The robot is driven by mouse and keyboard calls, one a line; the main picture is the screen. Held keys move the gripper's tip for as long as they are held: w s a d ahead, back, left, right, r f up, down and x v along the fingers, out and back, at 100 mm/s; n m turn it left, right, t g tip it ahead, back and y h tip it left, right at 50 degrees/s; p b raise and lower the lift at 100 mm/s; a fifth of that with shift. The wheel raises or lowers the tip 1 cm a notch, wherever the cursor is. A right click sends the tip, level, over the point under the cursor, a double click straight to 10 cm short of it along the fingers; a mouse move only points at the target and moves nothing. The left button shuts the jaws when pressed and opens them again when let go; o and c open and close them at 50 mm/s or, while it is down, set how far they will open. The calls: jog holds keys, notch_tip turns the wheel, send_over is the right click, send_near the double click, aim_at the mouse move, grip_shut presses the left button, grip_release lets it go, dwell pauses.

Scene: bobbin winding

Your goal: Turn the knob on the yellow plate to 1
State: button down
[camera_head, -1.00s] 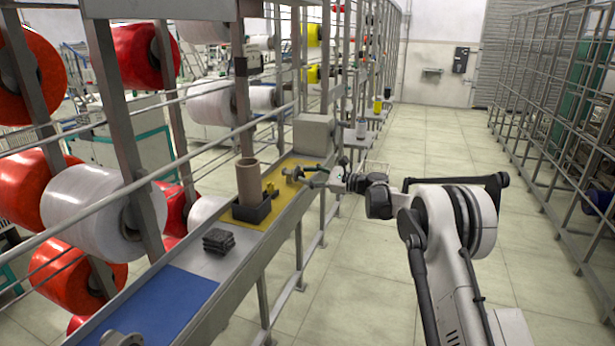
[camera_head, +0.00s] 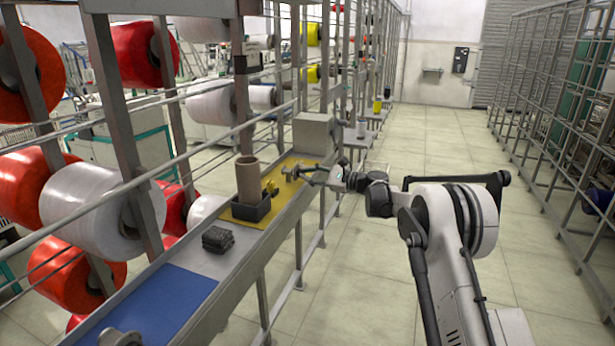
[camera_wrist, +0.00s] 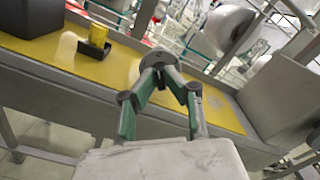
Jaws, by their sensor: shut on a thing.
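The yellow plate (camera_head: 283,191) lies on the long grey ledge; it also shows in the wrist view (camera_wrist: 108,72). My gripper (camera_head: 299,173) is at the plate's far right part, reaching in from the right. In the wrist view my gripper (camera_wrist: 163,60) has its green-sided fingers closed together at the tips on a round grey knob (camera_wrist: 147,62). The fingertips cover much of the knob, so I cannot read its pointer or any numbers. A small yellow piece (camera_head: 288,175) shows just left of my fingertips in the head view.
A dark box (camera_head: 251,210) with a brown tube (camera_head: 248,180) stands on the plate's near end, close to small yellow parts (camera_head: 270,189). A grey box (camera_head: 314,132) stands beyond the plate. Dark stacked pieces (camera_head: 218,240) and a blue plate (camera_head: 165,310) lie nearer.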

jog(key=n+b, duration=0.4)
jog(key=n, duration=0.6)
jog(key=shift+a+n, duration=0.1)
jog(key=shift+n, duration=0.3)
dwell(0.3)
jog(key=c, duration=1.8)
grip_release()
jog(key=shift+c, duration=0.2)
jog(key=shift+f, duration=0.1)
jog(key=v, duration=1.2)
